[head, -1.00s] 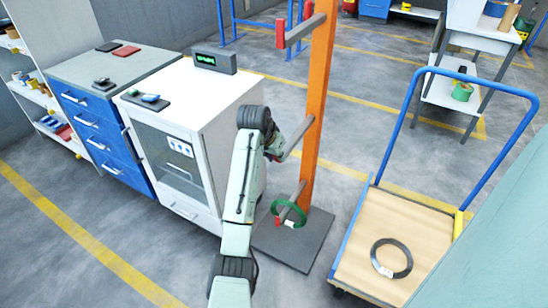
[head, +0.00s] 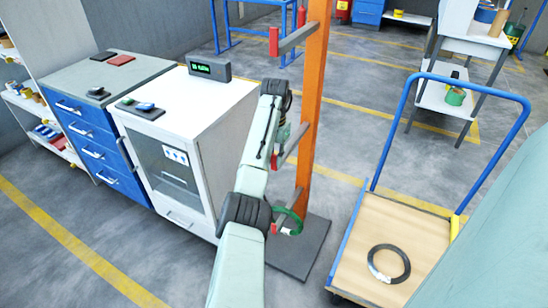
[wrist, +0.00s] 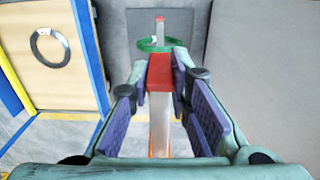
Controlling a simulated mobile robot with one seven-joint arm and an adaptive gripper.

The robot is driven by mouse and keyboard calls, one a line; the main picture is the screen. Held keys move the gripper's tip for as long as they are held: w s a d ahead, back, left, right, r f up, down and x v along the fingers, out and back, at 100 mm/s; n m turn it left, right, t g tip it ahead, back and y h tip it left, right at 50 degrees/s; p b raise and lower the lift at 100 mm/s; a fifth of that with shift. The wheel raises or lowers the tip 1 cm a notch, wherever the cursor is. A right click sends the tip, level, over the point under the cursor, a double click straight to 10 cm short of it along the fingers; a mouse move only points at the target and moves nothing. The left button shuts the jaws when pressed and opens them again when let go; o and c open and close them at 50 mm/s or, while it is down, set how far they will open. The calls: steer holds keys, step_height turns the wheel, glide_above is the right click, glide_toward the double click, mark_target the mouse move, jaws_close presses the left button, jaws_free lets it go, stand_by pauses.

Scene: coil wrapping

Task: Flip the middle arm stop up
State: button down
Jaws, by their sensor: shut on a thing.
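The orange post (head: 311,110) carries grey arms, each with a red end piece. The middle arm (head: 296,143) has its red stop (head: 274,161) just below my gripper (head: 279,143) in the head view. In the wrist view my gripper (wrist: 160,82) points down, with its purple-padded fingers either side of the middle arm's red stop (wrist: 160,68). The fingertips are shut on that stop. The grey bar of the arm (wrist: 159,125) runs between the fingers. The stop's exact tilt is hard to tell. The upper arm's red stop (head: 274,42) stands upright.
A green coil (head: 291,221) hangs on the lowest arm, above the dark base plate (head: 300,258). A white cabinet (head: 225,130) stands close at the left. A blue-handled cart (head: 350,245) with a dark coil (head: 388,263) stands at the right.

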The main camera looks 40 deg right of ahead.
steer(key=shift+f, duration=0.1)
steer(key=c, duration=1.5)
jaws_free()
